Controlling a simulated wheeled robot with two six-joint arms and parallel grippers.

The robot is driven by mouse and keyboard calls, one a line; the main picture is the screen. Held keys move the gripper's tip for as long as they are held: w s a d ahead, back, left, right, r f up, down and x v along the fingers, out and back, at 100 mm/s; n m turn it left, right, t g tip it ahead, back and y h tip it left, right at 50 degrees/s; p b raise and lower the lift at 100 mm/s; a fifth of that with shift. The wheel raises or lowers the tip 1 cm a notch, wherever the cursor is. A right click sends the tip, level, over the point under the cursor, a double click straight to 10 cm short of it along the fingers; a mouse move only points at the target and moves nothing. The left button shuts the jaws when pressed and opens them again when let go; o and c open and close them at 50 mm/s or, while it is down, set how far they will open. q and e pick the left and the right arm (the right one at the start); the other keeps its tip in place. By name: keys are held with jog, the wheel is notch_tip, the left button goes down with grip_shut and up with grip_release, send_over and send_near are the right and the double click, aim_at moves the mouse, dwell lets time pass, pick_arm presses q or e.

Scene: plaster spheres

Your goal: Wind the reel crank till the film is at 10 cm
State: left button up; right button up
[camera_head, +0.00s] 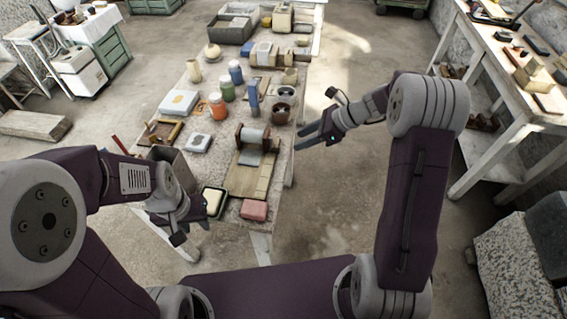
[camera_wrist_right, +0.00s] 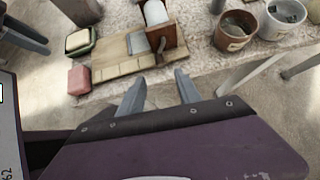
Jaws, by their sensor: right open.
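The reel (camera_head: 253,137) is a pale drum between brown wooden cheeks on a light wooden board (camera_head: 247,184). A grey strip of film (camera_head: 248,158) lies from the drum onto the board; any scale marks are too small to read. The reel also shows in the right wrist view (camera_wrist_right: 155,13), with the film (camera_wrist_right: 138,43). A small dark part at its near side may be the crank; I cannot tell. My right gripper (camera_head: 300,140) is open and empty, right of the reel and apart from it; its fingers show in the wrist view (camera_wrist_right: 158,88). My left gripper (camera_head: 205,209) is at the table's near-left edge; its jaw opening is unclear.
A green tray with a cream block (camera_head: 214,200) and a pink block (camera_head: 254,210) lie near the table's front edge. Round pots (camera_head: 281,113) stand behind the reel. Bottles and boxes fill the table further back. Floor right of the table (camera_head: 335,200) is clear.

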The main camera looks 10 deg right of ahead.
aim_at(283, 156)
jog(key=b+x, duration=0.1)
jog(key=x, duration=0.7)
jog(key=shift+w+a+f, duration=0.15)
jog(key=shift+a+f, duration=0.15)
jog(key=shift+f, duration=0.05)
grip_shut()
jog(key=b, duration=0.2)
jog(key=shift+w+f+t+b, duration=0.1)
jog(key=shift+f+t+b, duration=0.3)
jog(key=shift+r+n, duration=0.15)
jog(key=shift+n, duration=0.15)
jog(key=shift+r, duration=0.15)
